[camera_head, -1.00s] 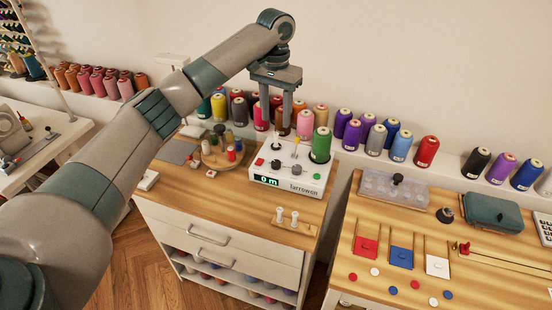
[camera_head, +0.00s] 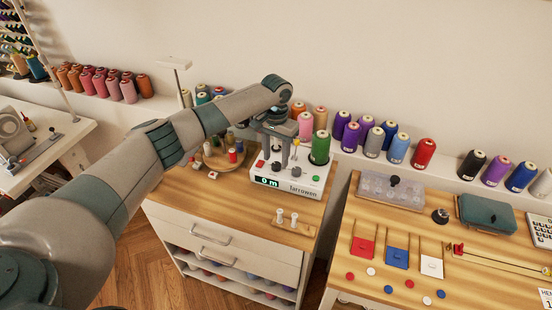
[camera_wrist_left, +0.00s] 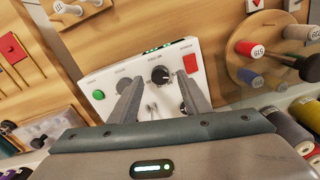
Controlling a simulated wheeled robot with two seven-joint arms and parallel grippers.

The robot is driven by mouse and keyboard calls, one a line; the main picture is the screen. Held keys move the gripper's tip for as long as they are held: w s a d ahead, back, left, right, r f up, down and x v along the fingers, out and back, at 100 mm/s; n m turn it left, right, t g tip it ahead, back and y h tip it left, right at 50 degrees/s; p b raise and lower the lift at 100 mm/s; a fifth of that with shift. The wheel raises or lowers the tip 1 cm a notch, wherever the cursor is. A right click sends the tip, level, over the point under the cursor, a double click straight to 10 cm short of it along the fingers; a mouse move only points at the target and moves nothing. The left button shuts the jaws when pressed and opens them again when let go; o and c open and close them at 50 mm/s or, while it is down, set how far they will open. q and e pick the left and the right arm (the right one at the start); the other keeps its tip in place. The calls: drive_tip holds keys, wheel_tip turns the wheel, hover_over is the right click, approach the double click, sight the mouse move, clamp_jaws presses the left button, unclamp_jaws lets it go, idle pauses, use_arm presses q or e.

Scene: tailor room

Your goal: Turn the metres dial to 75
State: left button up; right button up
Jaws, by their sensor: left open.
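The white Farrowen machine (camera_head: 300,187) stands on the wooden cabinet top, its green display (camera_head: 267,182) reading "0 m". In the left wrist view, the black round dial (camera_wrist_left: 160,75) sits on its panel, between a green button (camera_wrist_left: 98,95) and a red block-like button (camera_wrist_left: 190,63). My left gripper (camera_head: 275,156) is open above the panel, pointing down. In the left wrist view its two fingers (camera_wrist_left: 159,80) appear on either side of the dial; I cannot tell whether they touch it. My right gripper is not in view.
A green thread cone (camera_head: 320,146) stands on the machine's right. A round wooden spool tray (camera_head: 222,158) lies to its left, and a small board with two white spools (camera_head: 293,221) in front. Thread cones line the wall shelf behind. The cabinet's front left top is clear.

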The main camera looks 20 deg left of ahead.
sight(276, 167)
use_arm(q)
drive_tip(key=shift+f, duration=1.35)
drive_tip(key=c, duration=1)
drive_tip(key=shift+c, duration=0.2)
